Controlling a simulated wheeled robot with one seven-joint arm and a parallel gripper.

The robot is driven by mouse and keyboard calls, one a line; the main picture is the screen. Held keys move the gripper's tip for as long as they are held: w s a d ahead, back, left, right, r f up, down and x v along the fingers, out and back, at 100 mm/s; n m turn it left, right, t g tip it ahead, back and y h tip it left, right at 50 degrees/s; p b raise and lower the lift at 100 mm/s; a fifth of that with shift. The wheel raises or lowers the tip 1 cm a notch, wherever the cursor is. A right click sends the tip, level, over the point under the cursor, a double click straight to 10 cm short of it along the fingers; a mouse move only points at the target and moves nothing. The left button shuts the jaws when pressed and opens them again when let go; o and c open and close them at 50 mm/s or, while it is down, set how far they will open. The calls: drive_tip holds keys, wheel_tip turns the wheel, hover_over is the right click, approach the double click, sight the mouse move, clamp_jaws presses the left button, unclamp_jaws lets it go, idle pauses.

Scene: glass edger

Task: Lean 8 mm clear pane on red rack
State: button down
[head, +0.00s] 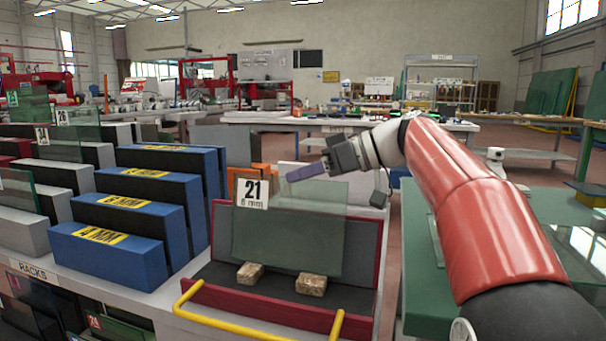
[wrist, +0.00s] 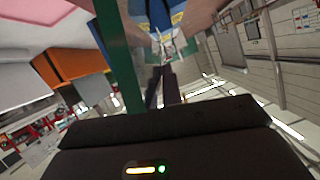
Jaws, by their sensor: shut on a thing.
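The clear pane (head: 300,225), a greenish see-through sheet tagged 21 with a thickness in mm, stands nearly upright at the red rack (head: 220,300). Its lower edge is close to two cork-like blocks (head: 311,285) on the rack's dark base; I cannot tell if it touches them. The rack's grey back shows through and beside the pane. My gripper (head: 302,174) is shut on the pane near its top edge. In the wrist view a green glass edge (wrist: 120,60) runs beside a dark finger.
Blue racks (head: 130,215) with yellow labels stand close on the left, with grey racks and other panes beyond. A yellow bar (head: 250,328) crosses the red rack's front. A green-topped table (head: 430,300) lies at right, under my arm.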

drive_tip(key=c, duration=1.5)
unclamp_jaws()
drive_tip(key=shift+f, duration=0.1)
drive_tip(key=v, duration=0.7)
drive_tip(key=shift+s+d+r+p, duration=0.1)
drive_tip(key=shift+d+r+p, duration=0.1)
drive_tip(key=shift+d+p, duration=0.15)
drive_tip(key=shift+s, duration=0.1)
